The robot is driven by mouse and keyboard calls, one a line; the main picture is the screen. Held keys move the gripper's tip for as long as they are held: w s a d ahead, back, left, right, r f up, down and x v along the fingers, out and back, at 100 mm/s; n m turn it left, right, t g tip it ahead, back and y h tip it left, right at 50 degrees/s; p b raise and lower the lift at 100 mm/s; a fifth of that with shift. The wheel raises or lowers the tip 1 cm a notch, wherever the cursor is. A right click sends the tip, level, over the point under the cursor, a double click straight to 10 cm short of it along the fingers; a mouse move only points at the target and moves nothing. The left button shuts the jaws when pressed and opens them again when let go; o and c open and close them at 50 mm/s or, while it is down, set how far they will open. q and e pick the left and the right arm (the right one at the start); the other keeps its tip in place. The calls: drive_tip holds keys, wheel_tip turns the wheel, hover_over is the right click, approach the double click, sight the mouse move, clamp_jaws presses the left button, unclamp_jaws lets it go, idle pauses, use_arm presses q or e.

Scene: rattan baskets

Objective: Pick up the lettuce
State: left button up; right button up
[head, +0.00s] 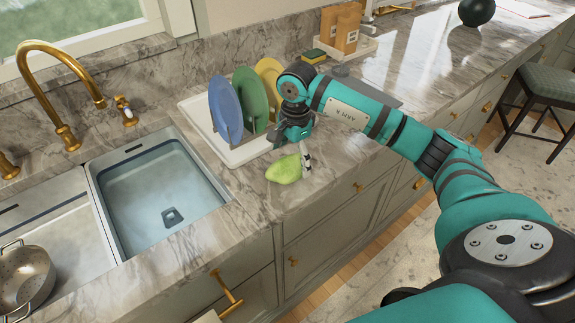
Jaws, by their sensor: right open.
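The lettuce (284,170) is a light green, rounded lump lying on the marble counter, near its front edge and to the right of the sink. My right gripper (303,156) is just above and beside the lettuce, at its upper right, pointing down. It is open and holds nothing. One fingertip shows close to the lettuce's right side; I cannot tell whether it touches. The other finger is mostly hidden. My left gripper is not in view.
A white drying tray (246,152) with blue, green and yellow plates (250,95) stands just behind the gripper. The sink (160,195) with a gold faucet (65,80) is at the left, with a metal colander (24,275). A sponge (314,56) lies farther back. The counter right of the lettuce is clear.

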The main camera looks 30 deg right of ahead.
sight(292, 158)
wheel_tip(292, 158, down, 3)
drive_tip(key=shift+a+r+p, duration=0.1)
drive_tip(key=shift+r+p, duration=0.1)
drive_tip(key=shift+p, duration=0.25)
drive_tip(key=shift+f, duration=0.55)
drive_tip(key=c, duration=0.9)
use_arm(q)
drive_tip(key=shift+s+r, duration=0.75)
use_arm(e)
drive_tip(key=c, duration=0.5)
drive_tip(key=shift+w+r, duration=0.1)
drive_tip(key=shift+r, duration=0.05)
